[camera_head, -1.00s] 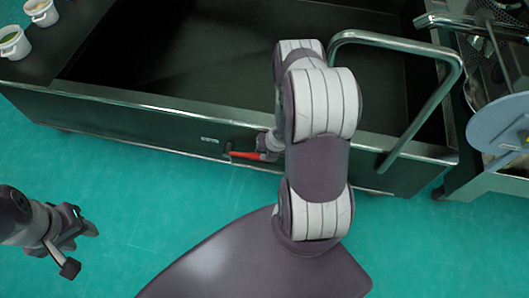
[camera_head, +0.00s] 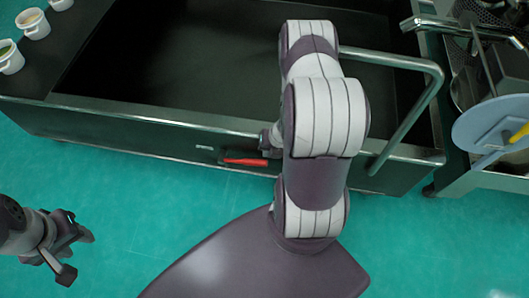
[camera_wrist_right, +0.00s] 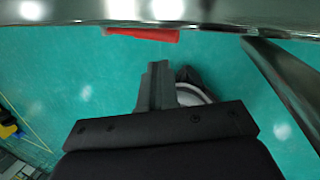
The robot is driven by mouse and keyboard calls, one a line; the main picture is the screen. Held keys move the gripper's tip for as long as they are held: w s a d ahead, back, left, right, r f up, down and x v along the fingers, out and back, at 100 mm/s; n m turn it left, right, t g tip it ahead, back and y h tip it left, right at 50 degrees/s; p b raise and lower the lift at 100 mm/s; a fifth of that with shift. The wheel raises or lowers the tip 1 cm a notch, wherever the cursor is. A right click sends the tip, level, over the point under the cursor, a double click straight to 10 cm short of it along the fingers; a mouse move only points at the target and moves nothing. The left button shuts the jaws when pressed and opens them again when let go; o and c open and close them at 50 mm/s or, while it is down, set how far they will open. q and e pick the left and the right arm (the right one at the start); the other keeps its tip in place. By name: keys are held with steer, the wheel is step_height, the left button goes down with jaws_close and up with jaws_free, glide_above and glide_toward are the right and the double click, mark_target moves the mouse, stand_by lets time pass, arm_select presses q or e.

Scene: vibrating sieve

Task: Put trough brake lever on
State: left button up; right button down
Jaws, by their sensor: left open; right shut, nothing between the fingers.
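The red brake lever (camera_head: 245,161) is on the front side wall of the dark trough (camera_head: 150,133), low down and lying about level. In the right wrist view the red lever (camera_wrist_right: 143,34) shows just under the trough's metal edge, beyond my fingers. My right gripper (camera_wrist_right: 158,72) is shut and empty, with a visible gap between its fingers and the lever in that picture. In the head view my right arm hides most of this gripper; only a small part shows just above the lever's right end. My left gripper (camera_head: 78,250) is open and empty over the floor at lower left.
A bent metal handle (camera_head: 418,108) rises at the trough's right end. White cups (camera_head: 33,23) stand on the dark surface at upper left. A blue round disc (camera_head: 492,124) and metal parts lie at the right. The green floor (camera_head: 150,210) in front is clear.

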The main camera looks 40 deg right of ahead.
steer(key=v, duration=0.2)
steer(key=shift+r+p, duration=0.3)
steer(key=shift+r, duration=0.1)
steer(key=w+a+r+m+h, duration=0.1)
steer(key=w+r+m, duration=0.2)
steer(key=r+m, duration=0.4)
steer(key=w+a+r+m+h, duration=0.2)
steer(key=r+m, duration=0.5)
steer(key=s+a+r+m+g+y+p, duration=0.25)
steer(key=s+a+r+m, duration=0.45)
steer(key=a+r+m, duration=0.6)
step_height(320, 180, up, 20)
steer(key=d+m+p, duration=0.1)
steer(key=p, duration=2)
steer(key=shift+w+d+t+h, duration=0.2)
steer(key=shift+d+t+h, duration=0.15)
steer(key=shift+h, duration=0.1)
